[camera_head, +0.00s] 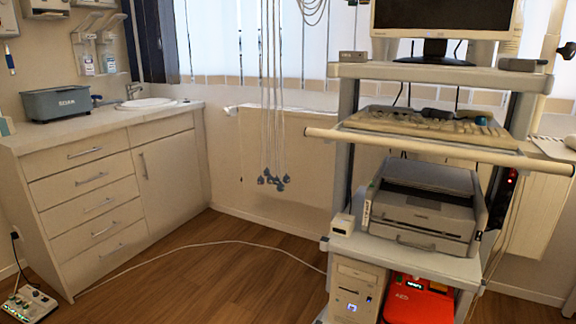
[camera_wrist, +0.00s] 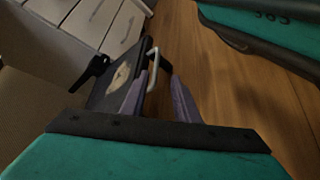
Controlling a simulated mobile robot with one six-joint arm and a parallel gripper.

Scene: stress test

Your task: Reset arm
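My gripper (camera_wrist: 158,76) shows in the wrist view, with two grey-purple fingers reaching out from a dark bar and teal body. The fingers stand apart, and brown floor shows between them. A pale metal loop (camera_wrist: 152,70) appears at the fingertips; I cannot tell how far beyond them it lies or whether it touches them. A dark panel-like thing (camera_wrist: 113,84) with a cream patch is left of the fingers, partly hidden by the left one. A teal part of my arm (camera_wrist: 270,35) fills the upper right. The head view shows neither my arm nor my gripper.
A cart (camera_head: 345,240) holds a monitor (camera_head: 440,15), keyboard (camera_head: 425,125) and printer (camera_head: 425,205). A white drawer counter (camera_head: 95,190) with a grey box (camera_head: 57,103) stands left. Cables hang by the window.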

